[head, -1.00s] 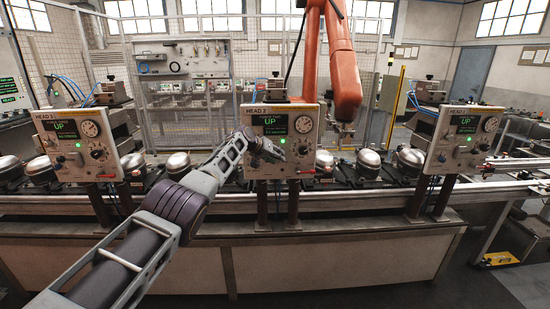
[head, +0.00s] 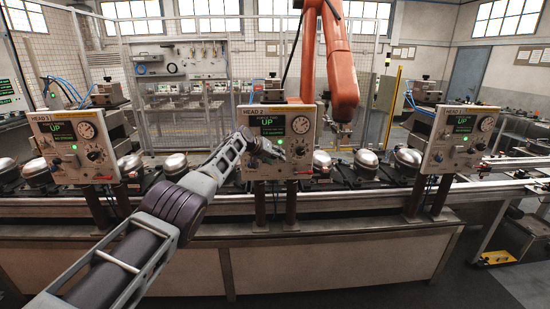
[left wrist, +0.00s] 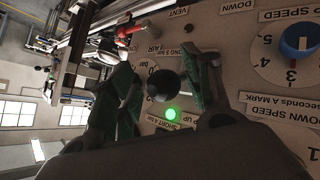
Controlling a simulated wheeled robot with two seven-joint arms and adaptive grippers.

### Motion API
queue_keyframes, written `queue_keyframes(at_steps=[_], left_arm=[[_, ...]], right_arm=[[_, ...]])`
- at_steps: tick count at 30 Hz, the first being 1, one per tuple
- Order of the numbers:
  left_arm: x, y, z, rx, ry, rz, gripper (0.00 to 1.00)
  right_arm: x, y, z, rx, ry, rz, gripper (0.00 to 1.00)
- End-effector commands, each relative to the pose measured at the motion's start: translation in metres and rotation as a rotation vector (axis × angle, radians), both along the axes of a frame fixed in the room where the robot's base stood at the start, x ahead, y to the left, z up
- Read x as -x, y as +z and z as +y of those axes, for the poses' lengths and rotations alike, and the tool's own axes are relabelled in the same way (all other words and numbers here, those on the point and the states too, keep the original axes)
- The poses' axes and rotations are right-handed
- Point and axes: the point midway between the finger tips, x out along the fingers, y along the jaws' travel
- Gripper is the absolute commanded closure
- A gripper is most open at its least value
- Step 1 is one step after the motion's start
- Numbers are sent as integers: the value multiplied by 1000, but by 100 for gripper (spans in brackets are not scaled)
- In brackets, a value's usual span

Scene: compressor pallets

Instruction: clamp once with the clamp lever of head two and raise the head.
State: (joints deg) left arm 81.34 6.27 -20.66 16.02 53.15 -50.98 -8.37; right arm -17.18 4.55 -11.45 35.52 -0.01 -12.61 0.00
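The head two panel (head: 277,142) stands at the middle of the head view, with a green screen that reads UP and a round gauge. My left gripper (head: 264,148) is in front of this panel and covers part of its middle. In the left wrist view a black ball knob (left wrist: 163,85) lies between the two spread fingers of my left gripper (left wrist: 168,78). A gap shows beside the knob; I cannot tell whether either finger touches it. A green lamp (left wrist: 171,114) glows beside the knob. My right gripper is not in view.
A blue dial (left wrist: 300,42) and a red handle (left wrist: 131,29) sit on the panel near my fingers. Similar panels stand to the left (head: 75,147) and right (head: 459,139). Compressors (head: 174,165) line the conveyor behind. An orange robot arm (head: 341,65) hangs behind head two.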

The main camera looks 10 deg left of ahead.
Motion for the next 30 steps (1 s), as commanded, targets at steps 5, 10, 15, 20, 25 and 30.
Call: queue_keyframes(at_steps=[5, 10, 15, 20, 25, 30], left_arm=[[0, -2, 1, 0, 0, 2, 51], [1, -1, 2, -1, 1, 3, 51], [1, 0, 4, -1, 2, 2, 51], [3, 3, 6, 1, 2, 1, 51], [5, 6, 8, 3, 1, 1, 51], [8, 9, 10, 4, 2, 1, 51]], right_arm=[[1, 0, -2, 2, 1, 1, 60], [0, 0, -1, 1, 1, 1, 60], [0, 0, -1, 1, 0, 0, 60], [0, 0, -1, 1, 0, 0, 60], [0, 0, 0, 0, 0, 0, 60], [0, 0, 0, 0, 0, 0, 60]])
